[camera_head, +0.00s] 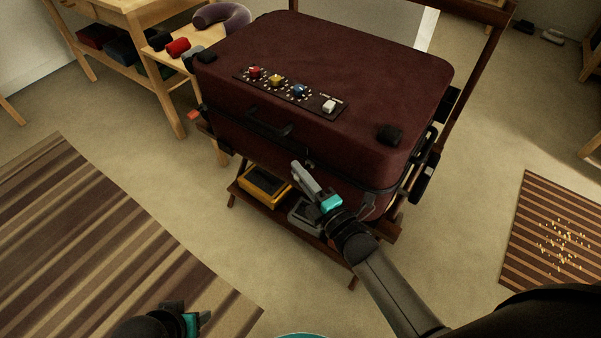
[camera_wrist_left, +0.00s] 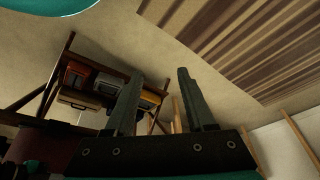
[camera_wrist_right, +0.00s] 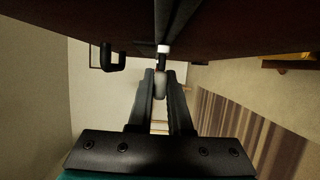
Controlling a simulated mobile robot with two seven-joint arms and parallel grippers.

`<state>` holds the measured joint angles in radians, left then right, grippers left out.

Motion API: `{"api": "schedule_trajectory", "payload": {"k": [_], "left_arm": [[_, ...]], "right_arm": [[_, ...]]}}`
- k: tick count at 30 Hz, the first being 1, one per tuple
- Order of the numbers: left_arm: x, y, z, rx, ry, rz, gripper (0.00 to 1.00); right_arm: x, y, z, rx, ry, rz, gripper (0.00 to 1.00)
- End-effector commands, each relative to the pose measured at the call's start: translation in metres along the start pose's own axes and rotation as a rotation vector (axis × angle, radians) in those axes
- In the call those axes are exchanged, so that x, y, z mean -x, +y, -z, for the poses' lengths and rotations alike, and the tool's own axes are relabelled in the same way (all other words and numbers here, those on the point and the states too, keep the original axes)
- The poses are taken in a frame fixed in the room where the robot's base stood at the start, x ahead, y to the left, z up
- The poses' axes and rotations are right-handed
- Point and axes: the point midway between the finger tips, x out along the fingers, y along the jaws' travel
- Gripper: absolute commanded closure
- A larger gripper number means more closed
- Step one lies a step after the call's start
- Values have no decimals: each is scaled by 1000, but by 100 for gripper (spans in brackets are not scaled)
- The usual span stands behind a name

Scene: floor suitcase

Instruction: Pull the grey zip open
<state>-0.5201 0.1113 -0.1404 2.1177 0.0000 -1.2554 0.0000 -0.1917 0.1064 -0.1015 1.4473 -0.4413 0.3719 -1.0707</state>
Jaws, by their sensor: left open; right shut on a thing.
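The dark red suitcase (camera_head: 330,60) lies shut on a wooden stand, its zip seam running around its side. My right gripper (camera_head: 302,172) is at the front side of the suitcase, by the seam. In the right wrist view its fingers (camera_wrist_right: 161,88) are shut on a small grey zip pull (camera_wrist_right: 160,84), which hangs from a light slider (camera_wrist_right: 163,48) on the seam. The pull is hidden in the head view. My left gripper (camera_head: 203,316) is low at the front, away from the suitcase. In the left wrist view its fingers (camera_wrist_left: 160,100) are apart and empty.
The suitcase top has a panel with red, yellow, blue and white knobs (camera_head: 292,91). A black handle (camera_head: 270,130) is on its front. A yellow tray (camera_head: 264,186) and a grey box (camera_head: 305,218) sit on the stand's lower shelf. Striped rugs lie left (camera_head: 100,240) and right (camera_head: 560,235).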

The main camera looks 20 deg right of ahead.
Motion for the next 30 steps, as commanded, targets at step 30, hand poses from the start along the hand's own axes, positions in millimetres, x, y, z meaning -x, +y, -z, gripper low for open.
{"api": "schedule_trajectory", "payload": {"k": [30], "left_arm": [[-39,1,-33,-4,-77,-3,45]], "right_arm": [[100,0,-41,0,-1,8,100]]}}
